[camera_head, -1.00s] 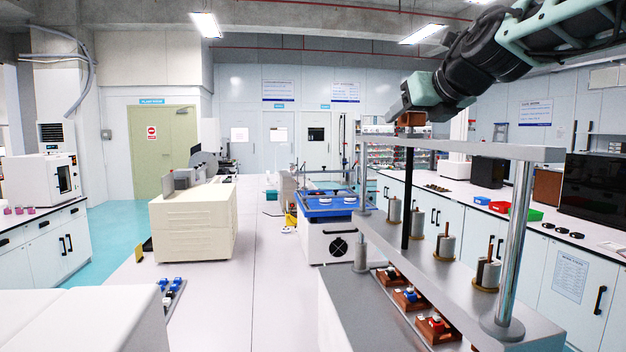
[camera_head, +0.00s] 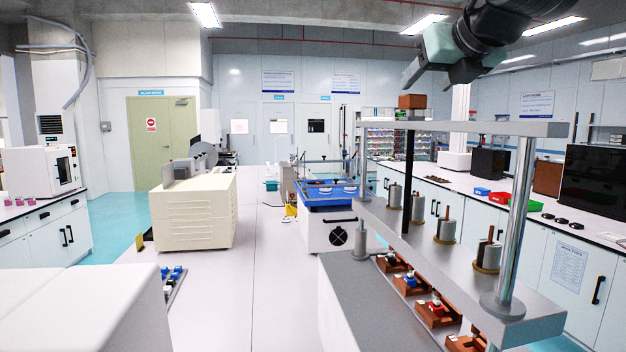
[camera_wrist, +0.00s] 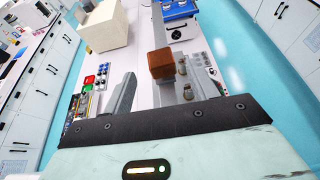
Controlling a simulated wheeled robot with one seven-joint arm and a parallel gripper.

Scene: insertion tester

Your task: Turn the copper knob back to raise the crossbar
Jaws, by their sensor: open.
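The copper knob (camera_head: 412,101) is a brown block on top of the tester's upper beam (camera_head: 470,127). In the wrist view the knob (camera_wrist: 160,63) shows between and beyond my finger ends. My gripper (camera_head: 437,76) is open and empty, above the knob and apart from it. A black rod (camera_head: 408,185) runs from the beam down to the lower grey crossbar (camera_head: 465,275). The crossbar carries several metal plungers (camera_head: 446,227) and sits above a row of brown sockets (camera_head: 411,284). How far the plungers are from the sockets is hard to tell.
A shiny post (camera_head: 515,215) stands at the tester's right end. A blue-topped machine (camera_head: 335,238) and a cream box (camera_head: 192,212) are behind and to the left. A side bench (camera_head: 575,228) runs along the right.

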